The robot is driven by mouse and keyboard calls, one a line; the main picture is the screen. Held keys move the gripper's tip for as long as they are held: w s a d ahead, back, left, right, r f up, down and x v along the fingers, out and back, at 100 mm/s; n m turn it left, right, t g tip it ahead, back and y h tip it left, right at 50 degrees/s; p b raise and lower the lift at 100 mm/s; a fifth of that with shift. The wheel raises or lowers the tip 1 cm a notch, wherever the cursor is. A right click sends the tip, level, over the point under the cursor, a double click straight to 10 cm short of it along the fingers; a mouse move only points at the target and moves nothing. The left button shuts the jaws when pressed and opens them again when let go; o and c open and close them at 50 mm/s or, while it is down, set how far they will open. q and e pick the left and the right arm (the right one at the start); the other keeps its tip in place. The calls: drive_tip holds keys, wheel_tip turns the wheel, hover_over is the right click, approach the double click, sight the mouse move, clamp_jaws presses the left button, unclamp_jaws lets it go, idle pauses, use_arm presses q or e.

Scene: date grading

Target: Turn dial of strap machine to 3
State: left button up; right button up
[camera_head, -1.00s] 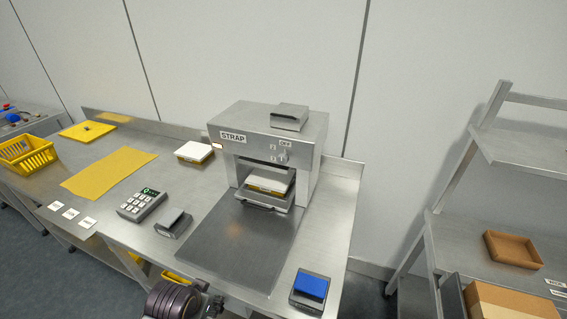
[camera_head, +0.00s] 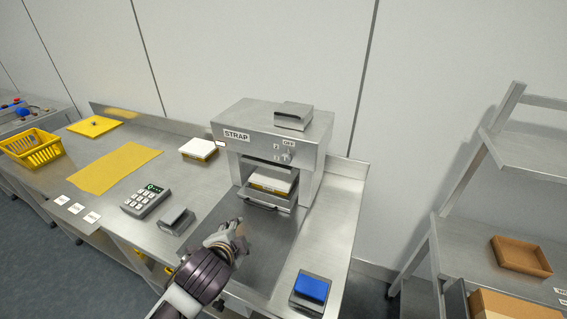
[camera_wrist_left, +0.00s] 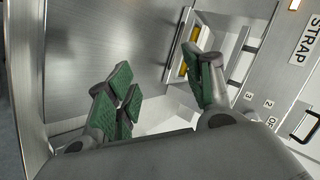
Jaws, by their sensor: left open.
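The strap machine (camera_head: 262,130) stands on the steel bench with a STRAP label on its front. Its small dial (camera_head: 287,157) is on the upper right of the front, below an OFF label; its setting is too small to read. The OFF, 2 and 3 marks show at the right of the left wrist view, where the machine front (camera_wrist_left: 250,98) is seen close up. My left gripper (camera_head: 238,230) is open and empty, in front of and below the machine, apart from the dial. Its green-padded fingers (camera_wrist_left: 166,88) are spread. My right gripper is not in view.
A yellow-and-white box (camera_head: 270,184) sits in the machine's opening, above a tray handle. A keypad (camera_head: 145,201), a grey block (camera_head: 176,221) and a yellow mat (camera_head: 115,171) lie left. A blue-topped device (camera_head: 312,288) is at the front right. A metal block (camera_head: 293,115) tops the machine.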

use_arm(q)
drive_tip(key=w+d+r+m+t+h, duration=0.2)
drive_tip(key=r+m, duration=0.4)
drive_tip(key=m, duration=0.7)
drive_tip(key=w+d+r+m+t+h, duration=0.2)
drive_tip(key=d+r+m+t+h, duration=0.2)
drive_tip(key=m, duration=0.9)
drive_tip(key=shift+w+d+r, duration=0.25)
drive_tip(key=shift+d+r, duration=0.4)
drive_tip(key=shift+r, duration=0.2)
drive_tip(key=shift+w, duration=0.1)
drive_tip(key=p, duration=0.1)
approach(285, 161)
drive_tip(key=shift+p+x, duration=0.7)
drive_tip(key=shift+x, duration=3.75)
drive_tip(key=shift+a, duration=0.1)
drive_tip(key=shift+c, duration=0.4)
